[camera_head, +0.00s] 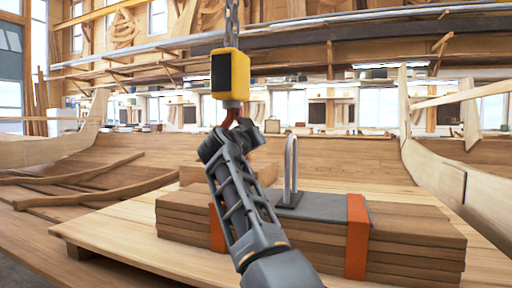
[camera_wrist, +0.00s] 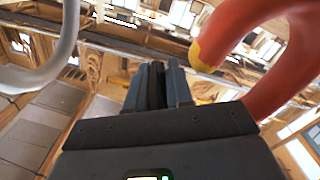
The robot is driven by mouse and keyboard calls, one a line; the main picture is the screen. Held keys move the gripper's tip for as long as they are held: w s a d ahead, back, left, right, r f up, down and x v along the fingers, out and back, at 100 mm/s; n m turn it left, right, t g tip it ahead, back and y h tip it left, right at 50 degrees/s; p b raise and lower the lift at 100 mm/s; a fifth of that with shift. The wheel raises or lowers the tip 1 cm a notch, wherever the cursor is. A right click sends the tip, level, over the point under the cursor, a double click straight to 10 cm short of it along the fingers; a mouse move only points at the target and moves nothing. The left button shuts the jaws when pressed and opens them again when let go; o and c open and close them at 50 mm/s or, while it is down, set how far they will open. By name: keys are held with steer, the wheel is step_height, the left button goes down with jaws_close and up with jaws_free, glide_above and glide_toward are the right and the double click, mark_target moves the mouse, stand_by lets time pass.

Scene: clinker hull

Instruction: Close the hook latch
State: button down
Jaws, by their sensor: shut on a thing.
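The red hook (camera_head: 232,117) hangs under a yellow block (camera_head: 236,74) on a chain in the head view, mostly hidden by my arm. In the wrist view the hook (camera_wrist: 285,85) curves down the right side, with a yellow tip (camera_wrist: 209,50). My gripper (camera_wrist: 158,80) is beside the hook's opening, its dark fingers close together on something thin. This appears to be the hook latch, though it is hardly visible between them. The grey metal loop (camera_head: 291,165) stands upright on the plank stack, apart from the hook. It also shows in the wrist view (camera_wrist: 62,60).
The plank stack (camera_head: 420,240), with orange straps (camera_head: 357,238) and a grey plate (camera_head: 325,208), lies on a wooden platform (camera_head: 120,245). Hull planking (camera_head: 340,158) and curved timbers (camera_head: 75,180) surround it. Open air lies to the right of the hook.

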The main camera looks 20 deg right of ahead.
steer(key=shift+r+m, duration=0.15)
steer(key=shift+m, duration=0.15)
steer(key=c, duration=1.3)
jaws_free()
steer(key=shift+o, duration=0.4)
steer(key=shift+a, duration=0.1)
